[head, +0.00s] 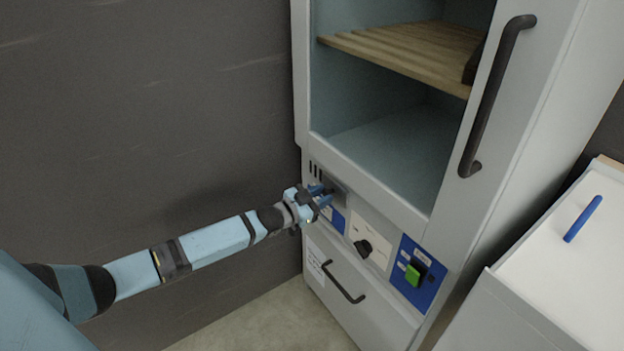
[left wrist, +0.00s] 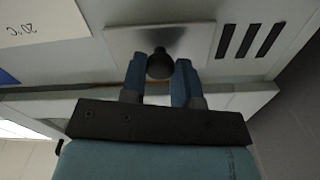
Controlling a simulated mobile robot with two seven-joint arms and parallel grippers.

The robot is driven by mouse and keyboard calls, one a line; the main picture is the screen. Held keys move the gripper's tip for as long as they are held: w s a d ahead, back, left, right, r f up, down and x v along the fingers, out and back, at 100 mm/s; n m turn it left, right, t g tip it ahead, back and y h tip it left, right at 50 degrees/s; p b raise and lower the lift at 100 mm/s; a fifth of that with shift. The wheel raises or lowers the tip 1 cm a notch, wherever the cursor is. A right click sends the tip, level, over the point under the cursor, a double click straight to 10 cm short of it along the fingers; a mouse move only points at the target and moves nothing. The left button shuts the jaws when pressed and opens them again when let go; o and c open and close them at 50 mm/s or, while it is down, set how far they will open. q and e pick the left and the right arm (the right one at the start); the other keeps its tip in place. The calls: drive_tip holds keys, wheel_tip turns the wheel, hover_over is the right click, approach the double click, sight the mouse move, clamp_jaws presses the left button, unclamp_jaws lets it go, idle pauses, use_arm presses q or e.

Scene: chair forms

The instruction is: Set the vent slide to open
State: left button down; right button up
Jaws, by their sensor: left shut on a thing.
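The vent slide is a grey metal plate (left wrist: 118,38) with a dark round knob (left wrist: 160,64), set in the cabinet's lower front panel. In the head view the plate (head: 341,196) shows just behind my gripper. Dark vent slots (left wrist: 248,40) lie beside the plate and are uncovered; they also show in the head view (head: 315,171). My left gripper (head: 326,192) is at the slide, its blue fingers on either side of the knob and shut on it. The fingers also show in the left wrist view (left wrist: 160,80). The head view hides the knob. My right gripper is not in view.
Right of the slide are a black dial (head: 363,247) and a green switch (head: 413,275) on a blue plate. A drawer handle (head: 343,284) is below. The cabinet (head: 380,200) has a tall dark handle (head: 495,95). A white box with a blue handle (head: 583,218) stands right.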

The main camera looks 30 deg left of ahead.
use_arm(q)
drive_tip(key=shift+s+d+f, duration=0.1)
drive_tip(key=shift+d, duration=0.15)
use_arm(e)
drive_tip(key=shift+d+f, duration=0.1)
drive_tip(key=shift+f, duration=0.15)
use_arm(q)
drive_tip(key=c, duration=0.9)
unclamp_jaws()
drive_tip(key=shift+o, duration=0.2)
drive_tip(key=p+v, duration=0.2)
drive_tip(key=v, duration=1.2)
drive_tip(key=shift+p, duration=0.4)
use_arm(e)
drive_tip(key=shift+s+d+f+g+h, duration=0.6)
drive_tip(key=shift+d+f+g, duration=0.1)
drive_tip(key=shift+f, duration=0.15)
